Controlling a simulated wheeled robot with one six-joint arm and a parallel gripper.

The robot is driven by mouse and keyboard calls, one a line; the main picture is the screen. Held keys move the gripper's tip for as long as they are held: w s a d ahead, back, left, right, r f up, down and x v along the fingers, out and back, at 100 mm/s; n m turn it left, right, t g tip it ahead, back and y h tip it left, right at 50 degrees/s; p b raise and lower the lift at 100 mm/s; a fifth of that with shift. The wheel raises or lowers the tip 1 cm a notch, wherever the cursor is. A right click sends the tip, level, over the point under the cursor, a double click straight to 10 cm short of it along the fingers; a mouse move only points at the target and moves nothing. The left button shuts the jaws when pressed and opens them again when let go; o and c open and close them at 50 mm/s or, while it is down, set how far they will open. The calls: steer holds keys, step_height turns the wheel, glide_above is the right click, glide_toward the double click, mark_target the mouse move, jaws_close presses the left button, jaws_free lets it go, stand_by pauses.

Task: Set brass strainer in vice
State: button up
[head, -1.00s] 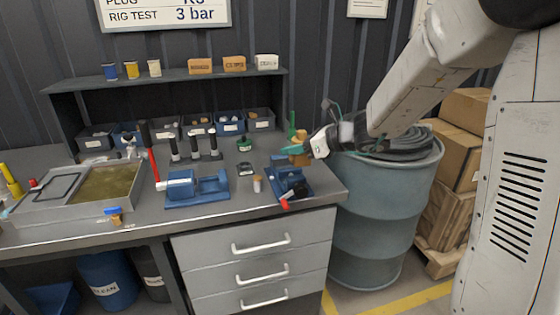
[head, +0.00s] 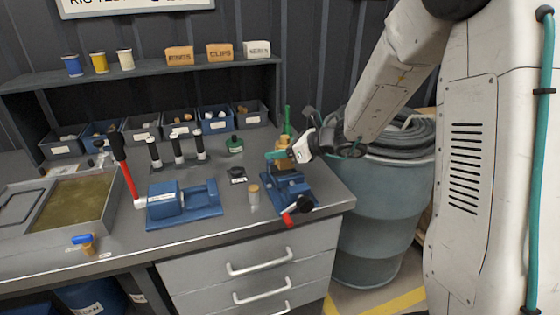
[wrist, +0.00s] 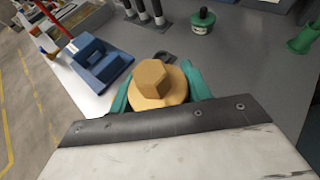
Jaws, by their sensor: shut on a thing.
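The brass strainer (wrist: 157,84) shows in the wrist view as a hexagonal head on a round flange, with the green fingers of my gripper (wrist: 160,98) on both sides of it. In the head view my gripper (head: 279,155) is shut on the brass strainer (head: 286,146), just above or at the jaws of the blue vice (head: 287,187) near the bench's right edge. The vice has a red-ended handle at its front. Fingers and strainer hide the jaw gap, so I cannot tell whether the strainer touches the vice.
A blue fixture (head: 184,204) stands left of the vice. A small tan-topped cylinder (head: 254,194), a dark ring (head: 237,174) and a green-topped part (head: 235,145) stand between. A tall green object (head: 287,119) is behind the vice. A drum (head: 385,215) stands right of the bench.

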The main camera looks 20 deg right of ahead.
mark_target(289, 162)
steer(key=shift+f, duration=1.75)
steer(key=shift+s+f, duration=0.15)
steer(key=shift+f, duration=0.25)
steer(key=o, duration=1.3)
steer(key=shift+s, duration=0.1)
steer(key=shift+f, duration=0.1)
